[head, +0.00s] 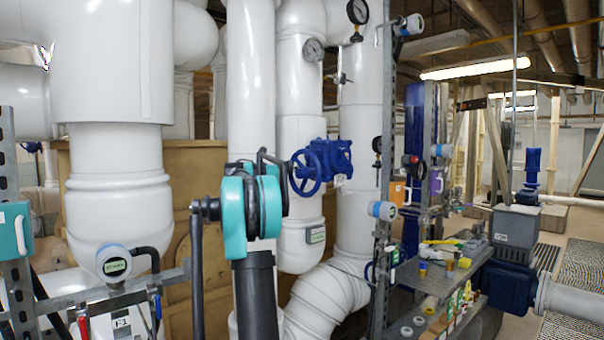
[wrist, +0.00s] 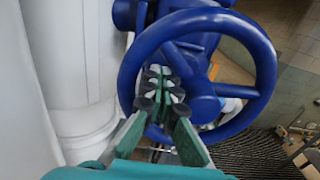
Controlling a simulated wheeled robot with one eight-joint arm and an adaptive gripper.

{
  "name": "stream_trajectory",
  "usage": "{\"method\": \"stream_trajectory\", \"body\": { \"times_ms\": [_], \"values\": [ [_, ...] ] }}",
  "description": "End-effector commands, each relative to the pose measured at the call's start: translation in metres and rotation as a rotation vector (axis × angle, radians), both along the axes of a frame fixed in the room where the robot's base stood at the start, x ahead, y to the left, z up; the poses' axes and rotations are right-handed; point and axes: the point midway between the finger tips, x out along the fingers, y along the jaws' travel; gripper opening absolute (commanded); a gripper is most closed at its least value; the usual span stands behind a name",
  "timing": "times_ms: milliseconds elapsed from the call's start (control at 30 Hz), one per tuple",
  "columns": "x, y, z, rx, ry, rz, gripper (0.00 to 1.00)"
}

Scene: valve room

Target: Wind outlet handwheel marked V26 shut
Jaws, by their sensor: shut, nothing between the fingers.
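The blue handwheel (head: 307,172) faces me on a blue valve body (head: 338,156) at the white pipes. In the wrist view the handwheel (wrist: 268,70) fills the upper middle, with its round hub and spokes. My gripper (wrist: 162,75) is shut and empty. Its green and grey fingers overlap the wheel's left opening, inside the rim and left of the hub. I cannot tell whether they touch a spoke or the rim. In the head view my teal arm stands left of the wheel and the fingertips are hard to make out. No V26 marking is readable.
A thick white pipe (wrist: 70,60) stands close to my gripper's left. A metal rack (head: 384,200) with gauges and a cluttered shelf (head: 420,275) stands to the right. A floor grating (wrist: 250,150) shows below.

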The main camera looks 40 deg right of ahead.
Motion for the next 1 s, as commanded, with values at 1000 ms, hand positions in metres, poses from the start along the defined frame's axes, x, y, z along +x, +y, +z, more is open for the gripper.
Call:
{"method": "stream_trajectory", "body": {
  "times_ms": [1000],
  "values": [
    [-0.013,-0.001,0.022,-0.001,0.0,-0.002,0.0]
  ]
}}
